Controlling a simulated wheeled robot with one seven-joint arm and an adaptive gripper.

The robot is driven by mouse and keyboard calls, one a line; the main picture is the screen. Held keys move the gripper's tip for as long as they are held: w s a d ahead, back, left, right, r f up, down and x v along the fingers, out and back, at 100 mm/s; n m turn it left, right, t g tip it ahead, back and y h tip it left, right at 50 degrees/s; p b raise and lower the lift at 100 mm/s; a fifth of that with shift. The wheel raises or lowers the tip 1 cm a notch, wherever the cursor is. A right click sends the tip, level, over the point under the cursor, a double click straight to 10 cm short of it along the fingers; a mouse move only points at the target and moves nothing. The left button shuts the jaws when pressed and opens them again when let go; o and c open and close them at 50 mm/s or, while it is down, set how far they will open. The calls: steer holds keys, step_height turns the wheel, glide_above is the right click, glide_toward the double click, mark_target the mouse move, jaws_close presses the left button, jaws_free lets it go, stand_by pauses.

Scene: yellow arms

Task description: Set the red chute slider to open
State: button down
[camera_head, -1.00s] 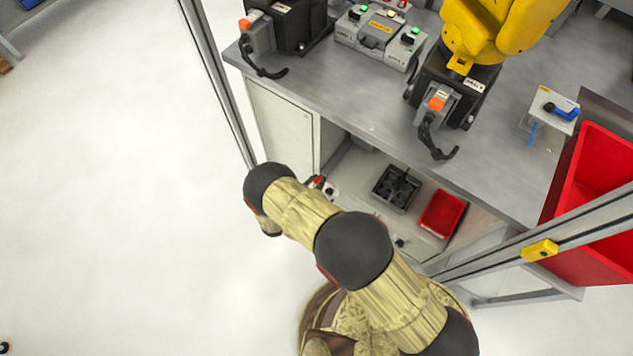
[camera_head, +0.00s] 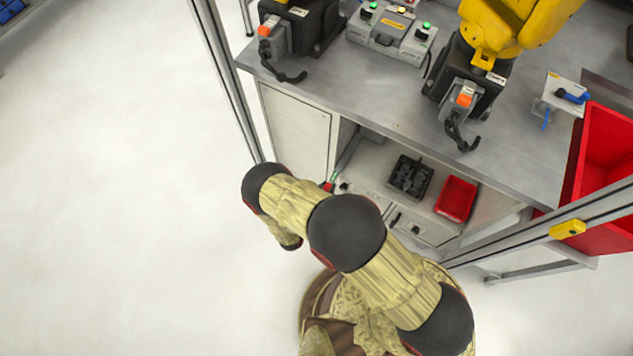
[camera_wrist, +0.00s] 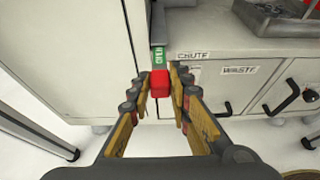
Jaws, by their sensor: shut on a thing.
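The red chute slider (camera_wrist: 160,84) sits in a narrow vertical track at the cabinet's front, left of the CHUTE label (camera_wrist: 193,56). A green OPEN marking (camera_wrist: 158,56) shows directly above the red knob. My gripper (camera_wrist: 161,80) has one finger on each side of the knob and is shut on it. In the head view, a small red spot of the slider (camera_head: 328,186) and a bit of green show beside my arm; my gripper is hidden there by my arm.
A WASTE drawer (camera_wrist: 240,72) with black handles is right of the slider. A white cabinet door (camera_head: 297,132) is to the left. A dark tray (camera_head: 409,178) and red bin (camera_head: 456,199) sit on the shelf under the worktop. Open floor lies left.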

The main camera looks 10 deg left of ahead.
steer(key=shift+s, duration=0.2)
steer(key=c, duration=2)
jaws_free()
steer(key=shift+a, duration=0.1)
steer(key=o, duration=0.4)
steer(key=shift+c, duration=0.2)
steer(key=v, duration=1.2)
